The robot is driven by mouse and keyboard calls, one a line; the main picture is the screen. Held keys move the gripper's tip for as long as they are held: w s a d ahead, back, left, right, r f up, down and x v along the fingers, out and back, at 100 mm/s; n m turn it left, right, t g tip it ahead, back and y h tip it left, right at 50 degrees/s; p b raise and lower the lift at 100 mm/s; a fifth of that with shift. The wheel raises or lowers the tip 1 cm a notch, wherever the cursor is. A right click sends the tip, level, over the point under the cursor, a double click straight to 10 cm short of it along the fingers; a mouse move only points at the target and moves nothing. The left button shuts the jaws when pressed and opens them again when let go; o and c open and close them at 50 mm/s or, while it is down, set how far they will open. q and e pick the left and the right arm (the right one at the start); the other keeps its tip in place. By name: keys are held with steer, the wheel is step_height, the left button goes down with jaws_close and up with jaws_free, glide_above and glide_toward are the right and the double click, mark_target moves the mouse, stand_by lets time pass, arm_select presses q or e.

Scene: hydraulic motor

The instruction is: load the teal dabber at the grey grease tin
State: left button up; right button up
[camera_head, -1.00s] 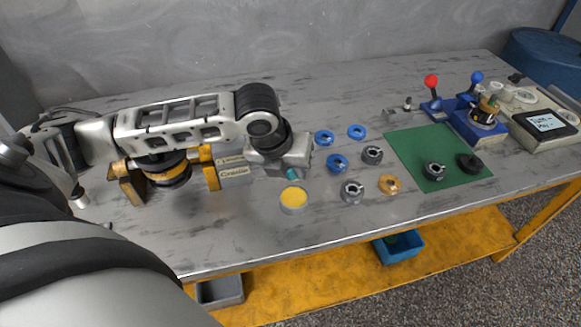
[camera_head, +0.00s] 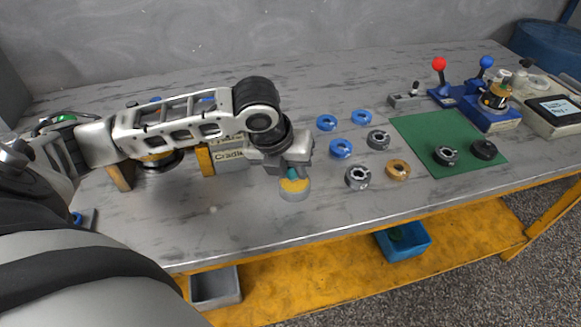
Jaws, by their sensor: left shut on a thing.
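The grey grease tin (camera_head: 295,193) stands open on the bench, with yellow grease showing at its top. My left gripper (camera_head: 288,165) points down just above the tin and is shut on the teal dabber (camera_head: 292,174). Only a small teal part of the dabber shows below the jaws. Its lower end is over or in the yellow grease; I cannot tell whether it touches. My right gripper is not in view.
Blue rings (camera_head: 341,148), grey metal parts (camera_head: 357,177) and an orange ring (camera_head: 397,169) lie right of the tin. A green mat (camera_head: 432,131) holds two parts. A blue lever fixture (camera_head: 487,113) stands farther right. A labelled cradle (camera_head: 229,156) is behind my left arm.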

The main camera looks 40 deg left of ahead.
arm_select(q)
steer(key=shift+f, duration=0.55)
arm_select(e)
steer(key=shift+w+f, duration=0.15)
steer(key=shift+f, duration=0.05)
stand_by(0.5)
arm_select(q)
steer(key=shift+s+f+p, duration=0.1)
steer(key=shift+p, duration=0.25)
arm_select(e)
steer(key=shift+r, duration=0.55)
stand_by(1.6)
